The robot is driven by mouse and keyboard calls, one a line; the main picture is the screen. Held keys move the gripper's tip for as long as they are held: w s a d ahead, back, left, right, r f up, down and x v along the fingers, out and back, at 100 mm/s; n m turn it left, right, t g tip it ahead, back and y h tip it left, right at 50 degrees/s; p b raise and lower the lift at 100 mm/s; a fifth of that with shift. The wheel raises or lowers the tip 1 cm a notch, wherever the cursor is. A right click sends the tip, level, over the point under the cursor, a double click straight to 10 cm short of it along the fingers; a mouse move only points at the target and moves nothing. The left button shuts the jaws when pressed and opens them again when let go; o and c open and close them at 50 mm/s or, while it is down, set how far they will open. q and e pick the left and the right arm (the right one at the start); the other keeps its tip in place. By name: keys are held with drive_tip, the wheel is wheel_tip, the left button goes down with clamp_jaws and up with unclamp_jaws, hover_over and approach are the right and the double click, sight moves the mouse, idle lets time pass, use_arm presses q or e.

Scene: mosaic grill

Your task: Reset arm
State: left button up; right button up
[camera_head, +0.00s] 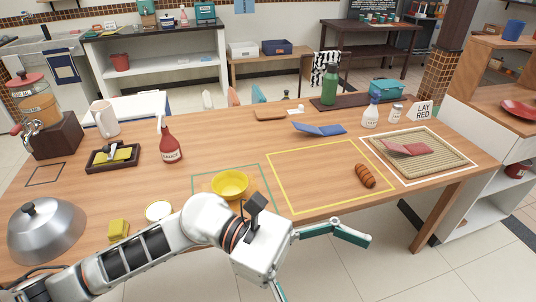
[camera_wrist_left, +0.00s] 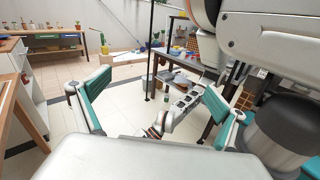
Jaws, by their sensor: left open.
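My left arm comes in from the left across the table's front edge in the head view. My left gripper (camera_head: 325,268) is in front of the table, past its near edge, over the floor. Its teal fingers are spread wide and hold nothing; one finger runs out of the bottom of the picture. My right gripper shows in neither view.
The wooden table (camera_head: 238,136) has a yellow bowl (camera_head: 230,184), a yellow sponge-like block (camera_head: 118,230) and a metal dome (camera_head: 45,230) near the arm.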

use_arm(q)
drive_tip(key=w+a+n+t+h, duration=0.3)
drive_tip(key=w+n+t, duration=0.55)
drive_tip(key=n, duration=0.45)
drive_tip(key=w+a+n+t+h, duration=0.3)
drive_tip(key=w+n+t, duration=0.4)
drive_tip(key=n+t, duration=0.45)
drive_tip(key=w+a+f+n+t+y, duration=0.45)
drive_tip(key=a+f+n+y, duration=0.25)
drive_tip(key=n, duration=0.6)
drive_tip(key=a+f+n+y, duration=0.4)
drive_tip(key=f+n, duration=0.1)
drive_tip(key=f, duration=0.2)
drive_tip(key=a+f+n+y, duration=0.4)
drive_tip(key=a+f+n, duration=0.1)
drive_tip(key=f, duration=0.3)
drive_tip(key=s+a+f+n+g+y, duration=0.2)
drive_tip(key=s+a+f+n, duration=0.2)
drive_tip(key=f, duration=0.4)
drive_tip(key=s+a+f+n+g+y, duration=0.2)
drive_tip(key=s+a+f+n+g, duration=0.1)
drive_tip(key=s+f, duration=0.5)
drive_tip(key=a+f+n, duration=0.1)
drive_tip(key=a, duration=0.1)
drive_tip(key=shift+s+a+f+n+g, duration=0.2)
drive_tip(key=shift+s+a+n+g, duration=0.1)
drive_tip(key=shift+a+n+g, duration=0.05)
